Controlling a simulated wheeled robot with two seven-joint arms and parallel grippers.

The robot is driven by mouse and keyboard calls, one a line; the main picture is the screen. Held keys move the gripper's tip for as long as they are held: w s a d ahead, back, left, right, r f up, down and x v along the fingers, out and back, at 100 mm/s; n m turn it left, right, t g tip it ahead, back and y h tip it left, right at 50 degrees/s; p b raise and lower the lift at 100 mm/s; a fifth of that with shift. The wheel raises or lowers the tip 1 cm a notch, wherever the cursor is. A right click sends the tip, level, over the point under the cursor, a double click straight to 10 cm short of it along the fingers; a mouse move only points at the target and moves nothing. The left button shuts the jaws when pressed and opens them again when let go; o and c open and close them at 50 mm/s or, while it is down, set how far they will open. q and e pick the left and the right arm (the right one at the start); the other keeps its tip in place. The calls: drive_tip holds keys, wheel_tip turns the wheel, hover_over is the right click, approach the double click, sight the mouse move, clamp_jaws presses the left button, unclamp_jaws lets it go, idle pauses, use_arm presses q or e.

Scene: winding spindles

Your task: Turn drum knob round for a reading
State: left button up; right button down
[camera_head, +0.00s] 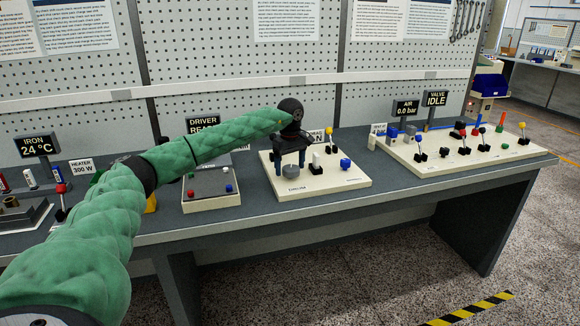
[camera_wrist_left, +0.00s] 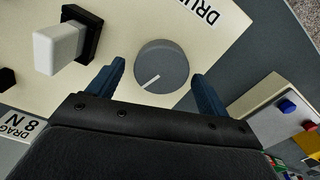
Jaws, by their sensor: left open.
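The drum knob (camera_wrist_left: 165,62) is a round grey dial with a white pointer line toward its lower left in the left wrist view. It also shows in the head view as a grey disc (camera_head: 290,171) at the front left of a cream panel (camera_head: 335,183). My left gripper (camera_head: 290,163) points down over the knob. Its blue fingers (camera_wrist_left: 157,72) are open, one on each side of the knob, with a visible gap on both sides. Part of the panel's label is cut off in the wrist view. My right gripper is in neither view.
A white-topped switch (camera_wrist_left: 58,48) on a black base stands close beside the left finger. A driver box (camera_head: 210,188) stands to the left, a larger valve panel (camera_head: 470,150) to the right.

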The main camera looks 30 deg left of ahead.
sight(290, 167)
use_arm(q)
wheel_tip(290, 167, up, 7)
drive_tip(key=shift+f+b, duration=0.1)
drive_tip(key=shift+b, duration=0.35)
drive_tip(key=shift+r, duration=0.35)
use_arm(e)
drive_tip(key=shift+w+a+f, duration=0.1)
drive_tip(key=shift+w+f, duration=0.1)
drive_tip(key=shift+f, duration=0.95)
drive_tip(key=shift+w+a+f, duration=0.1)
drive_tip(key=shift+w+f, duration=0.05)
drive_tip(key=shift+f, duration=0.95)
use_arm(q)
drive_tip(key=shift+n, duration=0.3)
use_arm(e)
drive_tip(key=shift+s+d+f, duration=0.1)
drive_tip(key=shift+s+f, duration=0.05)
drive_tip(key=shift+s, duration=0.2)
